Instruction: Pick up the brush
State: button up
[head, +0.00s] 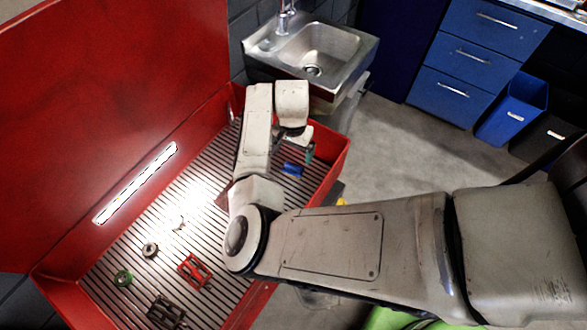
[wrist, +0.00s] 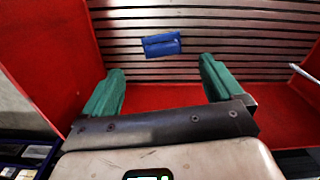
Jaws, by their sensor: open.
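A small blue block-like object (head: 293,170) lies on the slatted floor of the red tray, near its far right end. It also shows in the wrist view (wrist: 161,44), at the upper middle, with a darker groove along it. No bristles can be made out, so I cannot tell for certain that it is the brush. My gripper (head: 309,152) is beside it in the head view, partly hidden by my own wrist. In the wrist view its two green fingers (wrist: 162,82) are wide apart and empty, with the blue object beyond their tips.
The red tray's wall (head: 333,172) stands close to my gripper. A thin pale rod (wrist: 305,72) shows at the right in the wrist view. A red part (head: 195,271), a dark part (head: 166,312) and several rings lie toward the near end. A sink (head: 318,48) stands behind.

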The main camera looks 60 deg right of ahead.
aim_at(293, 165)
notch_tip(293, 165, down, 5)
jog(key=shift+r, duration=0.15)
jog(key=shift+w+d+f, duration=0.1)
jog(key=shift+d+f, duration=0.05)
jog(key=shift+f, duration=1.25)
jog(key=shift+w+d+f, duration=0.1)
jog(key=shift+f, duration=1.25)
jog(key=c, duration=1)
jog(key=shift+r, duration=0.1)
